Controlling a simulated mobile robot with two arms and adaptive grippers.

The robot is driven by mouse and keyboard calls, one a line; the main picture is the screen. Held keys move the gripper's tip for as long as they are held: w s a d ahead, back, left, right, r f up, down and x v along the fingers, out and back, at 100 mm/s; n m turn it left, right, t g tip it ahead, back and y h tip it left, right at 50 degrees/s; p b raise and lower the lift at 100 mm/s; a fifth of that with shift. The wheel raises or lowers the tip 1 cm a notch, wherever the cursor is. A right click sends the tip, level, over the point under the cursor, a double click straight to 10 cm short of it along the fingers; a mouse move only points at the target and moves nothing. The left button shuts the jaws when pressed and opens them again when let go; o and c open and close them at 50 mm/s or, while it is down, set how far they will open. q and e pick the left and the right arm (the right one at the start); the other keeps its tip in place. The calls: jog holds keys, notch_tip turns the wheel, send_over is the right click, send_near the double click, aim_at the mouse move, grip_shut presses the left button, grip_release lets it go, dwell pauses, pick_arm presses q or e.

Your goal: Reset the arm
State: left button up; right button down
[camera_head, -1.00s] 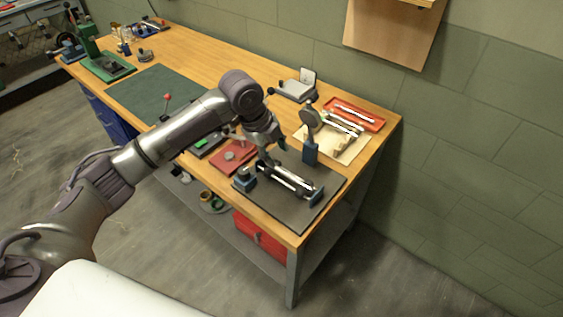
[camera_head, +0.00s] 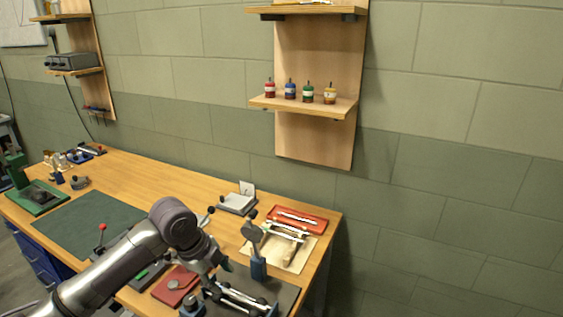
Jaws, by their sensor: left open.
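My left arm comes in from the lower left over the workbench (camera_head: 170,180). My left gripper (camera_head: 217,273) points down, open, just above and beside a long metal cylinder (camera_head: 243,299) in a blue-ended stand on a dark mat (camera_head: 286,295). I cannot tell whether the fingertips touch anything. My right gripper is not in view.
A blue-based upright stand (camera_head: 258,267), a red plate (camera_head: 175,287) and a red tray (camera_head: 298,219) are near the gripper. A green mat (camera_head: 88,222) lies to the left. A wall shelf (camera_head: 303,105) holds several small bottles.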

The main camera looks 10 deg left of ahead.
pick_arm(q)
jog(key=s+d+f+n, duration=0.1)
jog(key=s+d+f, duration=0.1)
jog(key=s, duration=0.1)
jog(key=s+d+f+n, duration=0.1)
jog(key=s+d+f, duration=0.1)
jog(key=f, duration=0.1)
jog(key=s+d+f+n, duration=0.2)
jog(key=s+f, duration=0.1)
jog(key=shift+s+d+f+h, duration=0.1)
jog(key=shift+s+d+h, duration=0.25)
jog(key=shift+h, duration=0.05)
jog(key=s+a+f+n+t+y, duration=0.15)
jog(key=s+a+n, duration=0.25)
jog(key=s+n, duration=0.5)
jog(key=s+a+f+n+g+y, duration=0.1)
jog(key=s+a+f+n+y, duration=0.15)
jog(key=s+n, duration=0.7)
jog(key=s+f+m, duration=0.3)
jog(key=f, duration=2.5)
jog(key=s+a+f+g, duration=0.1)
jog(key=s+a+f, duration=0.1)
jog(key=s+f, duration=0.6)
jog(key=s+a+f+g+b, duration=0.1)
jog(key=s+f, duration=0.7)
jog(key=s, duration=0.1)
jog(key=shift+a+f+b, duration=0.25)
jog(key=shift+a+b, duration=0.05)
jog(key=shift+a, duration=0.1)
